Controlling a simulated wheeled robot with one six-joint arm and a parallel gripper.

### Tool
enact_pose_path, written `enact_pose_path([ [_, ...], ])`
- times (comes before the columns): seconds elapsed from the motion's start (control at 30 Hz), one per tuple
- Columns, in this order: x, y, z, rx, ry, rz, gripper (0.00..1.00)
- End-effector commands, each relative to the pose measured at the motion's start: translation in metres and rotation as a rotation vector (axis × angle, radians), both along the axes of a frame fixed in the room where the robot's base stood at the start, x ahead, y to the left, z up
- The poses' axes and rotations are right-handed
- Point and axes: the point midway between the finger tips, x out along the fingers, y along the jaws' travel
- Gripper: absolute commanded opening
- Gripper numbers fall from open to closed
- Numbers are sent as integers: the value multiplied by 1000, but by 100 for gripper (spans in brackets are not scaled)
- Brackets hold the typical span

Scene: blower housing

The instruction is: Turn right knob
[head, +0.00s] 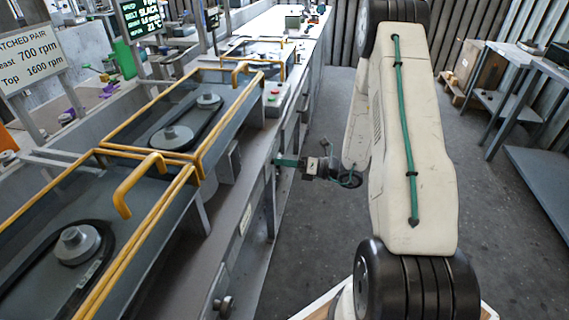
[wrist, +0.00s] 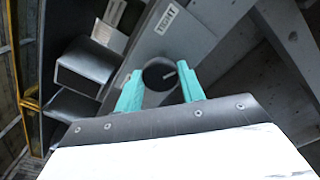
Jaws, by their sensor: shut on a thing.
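The knob (wrist: 158,74) shows in the wrist view as a dark round face with a short pale pointer line toward its right side. It sits on the grey side panel of the machine, below a small white label (wrist: 168,19) that seems to read "RIGHT". My gripper (wrist: 160,88) has its two teal fingers on either side of the knob and is shut on it. In the head view my gripper (head: 279,161) reaches left to the machine's side, and the knob there is hidden by the fingers.
Another knob (head: 224,306) stands on the machine's near side. Yellow-framed covers (head: 150,170) over belts and pulleys lie left. A sign (head: 31,58) reads "700 rpm" and "1600 rpm". Grey benches (head: 530,75) stand right. The floor (head: 310,235) beside the machine is clear.

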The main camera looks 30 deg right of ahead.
Motion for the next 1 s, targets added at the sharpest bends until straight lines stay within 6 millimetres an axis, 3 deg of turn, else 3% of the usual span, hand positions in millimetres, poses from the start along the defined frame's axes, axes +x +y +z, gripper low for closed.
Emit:
enact_pose_path([
  [0.37,0,-1,0,3,4,-2,16],
  [0.4,0,-1,0,3,4,-2,41],
  [0.47,0,-1,0,3,4,-2,58],
  [0.5,0,-1,0,4,3,-1,60],
  [0.77,0,0,0,4,4,0,60],
  [1.0,-21,-23,0,3,4,-5,60],
])
